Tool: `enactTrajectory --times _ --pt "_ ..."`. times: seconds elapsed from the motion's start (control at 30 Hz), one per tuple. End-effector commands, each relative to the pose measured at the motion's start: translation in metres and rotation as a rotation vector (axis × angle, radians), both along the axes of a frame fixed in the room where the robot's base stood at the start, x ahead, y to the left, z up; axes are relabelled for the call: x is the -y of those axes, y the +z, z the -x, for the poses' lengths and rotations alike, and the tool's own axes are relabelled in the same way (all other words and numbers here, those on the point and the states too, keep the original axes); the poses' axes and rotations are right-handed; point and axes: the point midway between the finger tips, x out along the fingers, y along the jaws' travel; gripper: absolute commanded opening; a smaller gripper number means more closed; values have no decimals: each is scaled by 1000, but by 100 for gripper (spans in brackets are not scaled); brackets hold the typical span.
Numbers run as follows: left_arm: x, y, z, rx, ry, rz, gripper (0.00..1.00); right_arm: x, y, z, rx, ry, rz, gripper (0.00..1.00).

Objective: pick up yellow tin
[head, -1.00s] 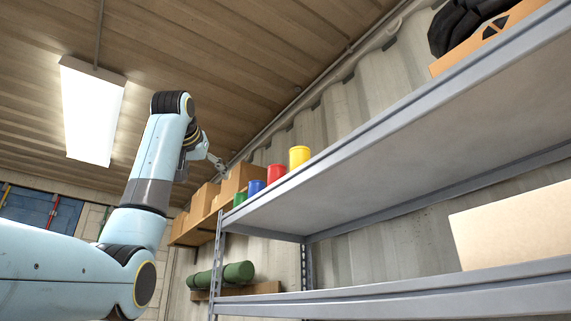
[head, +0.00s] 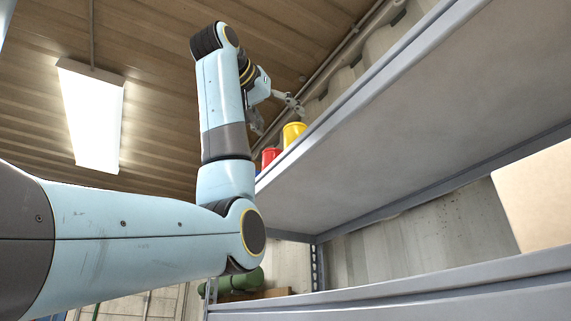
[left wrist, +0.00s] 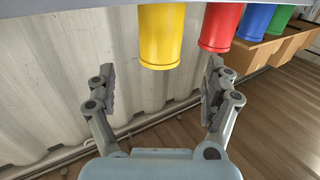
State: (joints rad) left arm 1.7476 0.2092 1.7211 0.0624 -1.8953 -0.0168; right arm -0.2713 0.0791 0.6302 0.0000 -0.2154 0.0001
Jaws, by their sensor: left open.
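The yellow tin (head: 293,134) stands upright on the upper shelf, close to its front edge. In the left wrist view the picture is turned over, and the yellow tin (left wrist: 161,36) shows at top centre, ahead of the gap between my fingers. My left gripper (head: 276,113) is open and empty, just above and left of the yellow tin in the head view. In the left wrist view the two fingers (left wrist: 160,82) are spread wide, apart from the tin. My right gripper is not in view.
A red tin (head: 270,156) stands beside the yellow one. A blue tin (left wrist: 256,21) and a green tin (left wrist: 277,18) follow in the row, with cardboard boxes (left wrist: 258,52) beyond. The metal shelf (head: 400,110) runs below the tins. A large box (head: 535,195) sits on the lower shelf.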

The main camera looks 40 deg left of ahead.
Motion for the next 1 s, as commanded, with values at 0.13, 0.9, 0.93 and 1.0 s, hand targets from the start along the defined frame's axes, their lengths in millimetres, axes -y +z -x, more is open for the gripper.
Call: enactTrajectory --times 0.13,0.9,0.93,1.0 --pt "0 0 0 1 0 0 85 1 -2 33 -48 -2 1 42" --pt "-14 2 -92 -3 1 -1 85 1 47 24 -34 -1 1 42" --pt "-15 2 -95 -3 1 -1 85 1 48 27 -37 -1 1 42" --pt "-15 1 -101 -2 1 -1 85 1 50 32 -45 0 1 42"
